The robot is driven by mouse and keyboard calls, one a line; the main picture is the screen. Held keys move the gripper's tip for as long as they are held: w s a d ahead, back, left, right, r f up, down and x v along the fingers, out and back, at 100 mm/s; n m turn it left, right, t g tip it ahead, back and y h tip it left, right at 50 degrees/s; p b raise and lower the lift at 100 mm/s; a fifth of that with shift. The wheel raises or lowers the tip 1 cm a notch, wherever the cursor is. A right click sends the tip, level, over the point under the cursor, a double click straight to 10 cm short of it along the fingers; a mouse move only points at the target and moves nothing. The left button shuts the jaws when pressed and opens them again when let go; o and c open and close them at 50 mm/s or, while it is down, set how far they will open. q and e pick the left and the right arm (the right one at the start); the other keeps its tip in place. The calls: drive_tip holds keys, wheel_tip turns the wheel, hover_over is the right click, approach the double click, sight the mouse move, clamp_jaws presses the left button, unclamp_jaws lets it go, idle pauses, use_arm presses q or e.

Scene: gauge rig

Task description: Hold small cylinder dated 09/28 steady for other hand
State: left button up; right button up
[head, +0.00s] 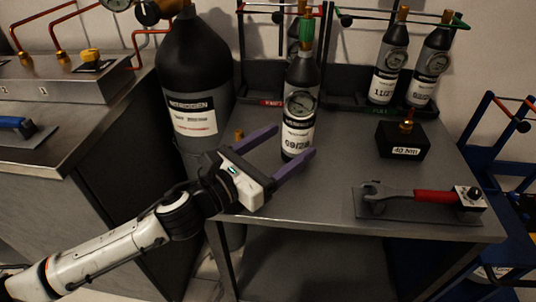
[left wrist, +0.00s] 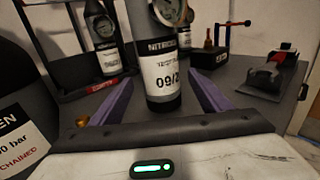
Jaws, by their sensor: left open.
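The small black cylinder dated 09/28 (head: 301,75) stands upright on the grey metal table (head: 330,205), with a green-topped valve, a gauge and a white label. In the left wrist view the cylinder (left wrist: 162,48) rises between the purple fingers, its top cut off by the frame. My left gripper (head: 294,141) is open, with one finger on each side of the cylinder's lower part. In the left wrist view dark gaps show between the cylinder and the fingers of the gripper (left wrist: 161,82). My right gripper is out of view.
A large black nitrogen cylinder (head: 193,75) stands at the left. Behind are a red-labelled rack (head: 265,90) and a green-labelled rack (head: 345,103) holding two small cylinders. A 40 Nm block (head: 403,141) and a red-handled wrench (head: 430,196) occupy the table's right side.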

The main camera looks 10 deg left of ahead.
use_arm(q)
drive_tip(key=shift+x, duration=1.9)
drive_tip(key=c, duration=1.7)
drive_tip(key=o, duration=1)
drive_tip(key=c, duration=0.7)
drive_tip(key=shift+o, duration=0.2)
